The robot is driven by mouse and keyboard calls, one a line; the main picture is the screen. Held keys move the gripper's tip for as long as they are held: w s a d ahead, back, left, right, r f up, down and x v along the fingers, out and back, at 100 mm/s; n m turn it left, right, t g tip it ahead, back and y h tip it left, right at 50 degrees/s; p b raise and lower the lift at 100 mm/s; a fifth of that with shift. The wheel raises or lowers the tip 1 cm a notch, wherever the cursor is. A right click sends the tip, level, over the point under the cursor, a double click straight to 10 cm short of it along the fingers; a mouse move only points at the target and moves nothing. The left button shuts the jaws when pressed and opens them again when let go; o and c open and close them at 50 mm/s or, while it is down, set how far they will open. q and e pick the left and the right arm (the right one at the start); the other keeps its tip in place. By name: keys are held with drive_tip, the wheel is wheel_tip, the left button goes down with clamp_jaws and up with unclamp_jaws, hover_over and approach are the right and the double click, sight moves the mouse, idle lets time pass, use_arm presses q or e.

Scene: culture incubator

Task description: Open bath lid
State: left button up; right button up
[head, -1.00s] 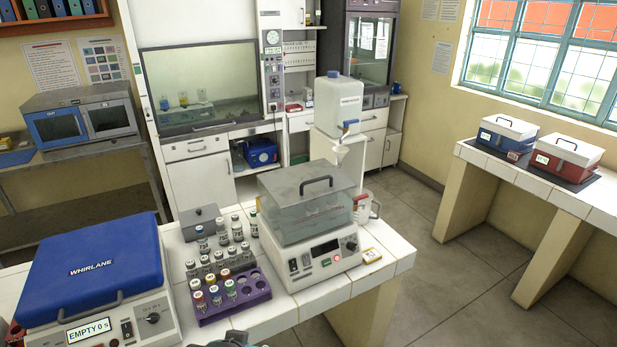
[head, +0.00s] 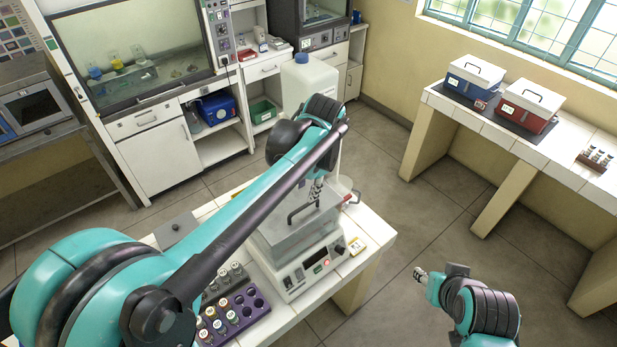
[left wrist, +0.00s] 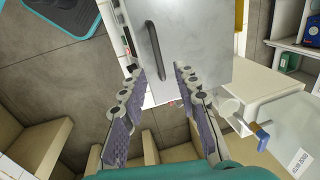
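The water bath (head: 298,272) stands on the white tiled bench, with its grey lid (head: 277,233) on top. The lid's dark handle (head: 291,214) shows in the head view, partly behind my arm. In the left wrist view the lid (left wrist: 200,35) lies ahead and its bar handle (left wrist: 155,48) runs lengthwise. My left gripper (head: 318,190) is above the lid by the handle. In the left wrist view its fingers (left wrist: 161,76) are spread, with the handle's near end between the tips; contact cannot be told. My right gripper (head: 420,273) hangs off the bench, small in view.
A purple rack (head: 250,312) with several capped vials stands left of the bath. A white container (head: 305,78) with a blue cap stands behind it. The floor to the right is clear.

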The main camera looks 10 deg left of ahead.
sight(304, 206)
use_arm(q)
drive_tip(key=f, duration=0.4)
drive_tip(key=a+f, duration=0.1)
drive_tip(key=f, duration=0.2)
drive_tip(key=shift+w+b, duration=0.3)
drive_tip(key=shift+s+f, duration=0.1)
drive_tip(key=shift+f, duration=0.05)
clamp_jaws()
